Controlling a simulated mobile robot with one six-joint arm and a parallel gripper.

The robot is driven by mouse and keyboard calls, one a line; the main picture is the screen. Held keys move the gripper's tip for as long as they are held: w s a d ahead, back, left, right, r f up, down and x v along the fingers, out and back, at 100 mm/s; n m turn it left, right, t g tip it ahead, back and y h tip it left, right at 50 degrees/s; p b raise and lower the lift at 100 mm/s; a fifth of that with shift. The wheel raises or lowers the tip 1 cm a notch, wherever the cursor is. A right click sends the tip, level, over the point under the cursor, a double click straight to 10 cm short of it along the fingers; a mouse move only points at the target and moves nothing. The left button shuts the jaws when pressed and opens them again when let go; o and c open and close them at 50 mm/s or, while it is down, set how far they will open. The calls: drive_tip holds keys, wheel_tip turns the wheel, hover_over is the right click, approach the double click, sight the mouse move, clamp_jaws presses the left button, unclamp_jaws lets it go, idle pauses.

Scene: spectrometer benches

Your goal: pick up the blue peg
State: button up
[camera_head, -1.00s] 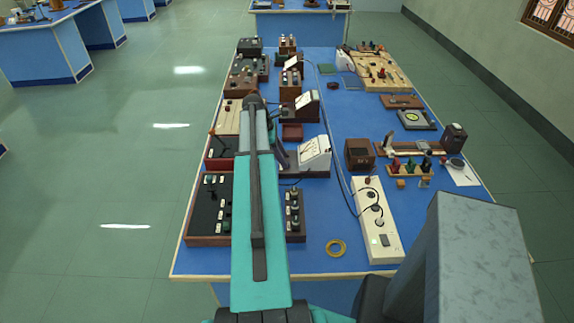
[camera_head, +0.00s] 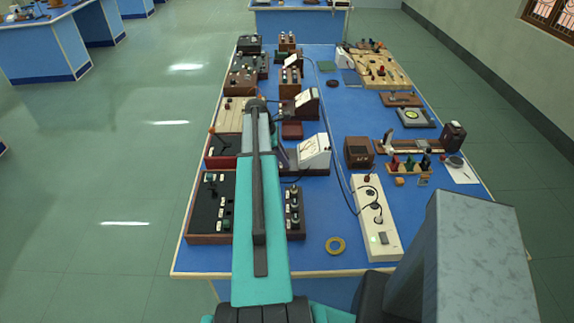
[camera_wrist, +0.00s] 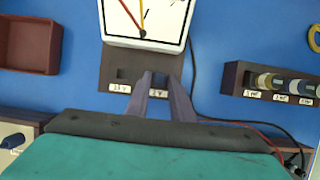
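The blue peg (camera_head: 427,160) looks dark and stands upright at the right end of a small wooden holder (camera_head: 408,170) in the head view, beside a green peg (camera_head: 410,163) and a red peg (camera_head: 395,162). It does not show in the wrist view. My gripper (camera_wrist: 160,76) shows in the wrist view with its two fingers apart and nothing between them. It is over the base of a white-faced meter (camera_wrist: 148,20), well to the left of the peg holder. In the head view my arm mostly hides the gripper.
The blue bench (camera_head: 325,215) is crowded. The meter (camera_head: 314,152) and a brown box (camera_head: 359,152) stand between my gripper and the pegs.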

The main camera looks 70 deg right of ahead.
clamp_jaws()
drive_tip(key=shift+r, duration=0.2)
wheel_tip(320, 180, up, 10)
drive_tip(key=b, duration=0.3)
drive_tip(key=shift+f, duration=0.2)
drive_tip(key=shift+r, duration=0.2)
idle(0.7)
drive_tip(key=shift+r+p, duration=1.3)
drive_tip(key=shift+p, duration=0.2)
